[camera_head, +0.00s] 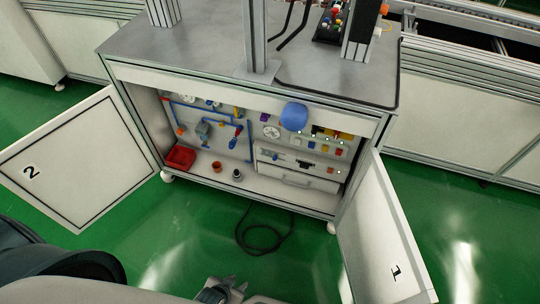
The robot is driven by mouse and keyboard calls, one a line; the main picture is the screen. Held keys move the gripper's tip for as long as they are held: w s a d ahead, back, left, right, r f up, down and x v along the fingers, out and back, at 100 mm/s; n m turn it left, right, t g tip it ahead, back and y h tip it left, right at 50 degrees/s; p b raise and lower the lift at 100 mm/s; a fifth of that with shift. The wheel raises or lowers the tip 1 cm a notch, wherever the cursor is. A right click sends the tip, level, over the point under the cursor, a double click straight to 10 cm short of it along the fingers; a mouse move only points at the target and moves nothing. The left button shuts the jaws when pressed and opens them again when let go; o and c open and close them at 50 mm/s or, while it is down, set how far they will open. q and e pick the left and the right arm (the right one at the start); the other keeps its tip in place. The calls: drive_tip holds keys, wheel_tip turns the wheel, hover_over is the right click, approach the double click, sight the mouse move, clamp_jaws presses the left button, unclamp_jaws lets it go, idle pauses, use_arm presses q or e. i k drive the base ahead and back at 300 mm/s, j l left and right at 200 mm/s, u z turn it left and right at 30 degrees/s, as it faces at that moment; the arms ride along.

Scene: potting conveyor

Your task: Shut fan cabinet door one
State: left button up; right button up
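The fan cabinet door one (378,240), a pale panel with a metal frame and a black "1" near its lower corner, stands swung open at the right of the cabinet. The cabinet (240,86) has a grey top and an open front. My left gripper (236,284) is small at the bottom edge, well left of door one and apart from it. It seems empty, and its finger gap is too small to judge. My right gripper is out of view.
Door two (85,158), marked "2", stands open at the left. A black cable loop (262,238) lies on the green floor before the cabinet. Inside are a red bin (180,158), small cups and wall-mounted parts. A blue rounded object (294,117) is at the upper front edge.

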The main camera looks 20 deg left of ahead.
sight(384, 263)
drive_tip(key=k+l+u, duration=0.3)
drive_tip(key=l, duration=0.3)
drive_tip(key=k+l+u, duration=0.2)
drive_tip(key=l, duration=0.25)
drive_tip(key=k+l+u, duration=0.15)
drive_tip(key=k+l, duration=0.25)
drive_tip(key=l+u, duration=0.5)
drive_tip(key=l, duration=0.55)
drive_tip(key=i+l+u, duration=0.1)
drive_tip(key=l, duration=0.2)
drive_tip(key=i+l+u, duration=0.2)
drive_tip(key=l, duration=0.4)
drive_tip(key=k+l+u, duration=0.1)
drive_tip(key=k+u, duration=0.5)
drive_tip(key=u, duration=0.2)
